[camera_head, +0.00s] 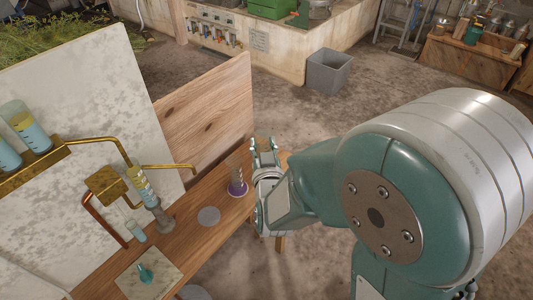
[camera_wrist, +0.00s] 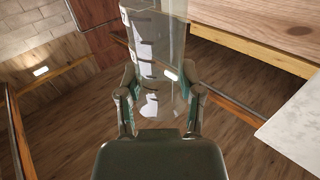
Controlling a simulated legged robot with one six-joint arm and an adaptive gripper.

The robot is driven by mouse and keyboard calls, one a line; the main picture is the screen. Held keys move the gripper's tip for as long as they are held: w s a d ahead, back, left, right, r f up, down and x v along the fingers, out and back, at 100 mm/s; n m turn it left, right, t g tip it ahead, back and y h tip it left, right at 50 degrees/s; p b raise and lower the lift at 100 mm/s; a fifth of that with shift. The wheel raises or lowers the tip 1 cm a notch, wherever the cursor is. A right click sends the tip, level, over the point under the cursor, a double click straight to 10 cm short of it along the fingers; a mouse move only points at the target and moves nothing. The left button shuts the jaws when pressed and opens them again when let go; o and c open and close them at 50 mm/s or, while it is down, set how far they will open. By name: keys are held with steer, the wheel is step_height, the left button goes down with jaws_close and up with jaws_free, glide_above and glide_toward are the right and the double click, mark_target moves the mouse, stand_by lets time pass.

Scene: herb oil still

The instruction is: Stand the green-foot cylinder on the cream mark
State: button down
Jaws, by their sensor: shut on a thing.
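My gripper (camera_head: 264,148) is out beyond the right edge of the wooden bench in the head view. In the head view the held glass is hard to make out. A cylinder with a purple foot (camera_head: 237,188) stands on the bench just left of my gripper. A grey round mark (camera_head: 208,215) lies bare on the bench; I see no clearly cream one.
The wooden bench (camera_head: 185,240) carries a pale square slab (camera_head: 128,284) with a teal vessel (camera_head: 145,272) on it. Brass pipework (camera_head: 105,186) and a glass tube (camera_head: 141,186) stand at the left. A wooden panel (camera_head: 205,115) rises behind the bench. A grey bin (camera_head: 328,72) stands on the floor.

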steer(key=w+a+f, duration=0.1)
steer(key=w+f, duration=1.2)
steer(key=shift+w, duration=0.35)
steer(key=shift+f, duration=0.1)
steer(key=shift+c, duration=1.3)
jaws_free()
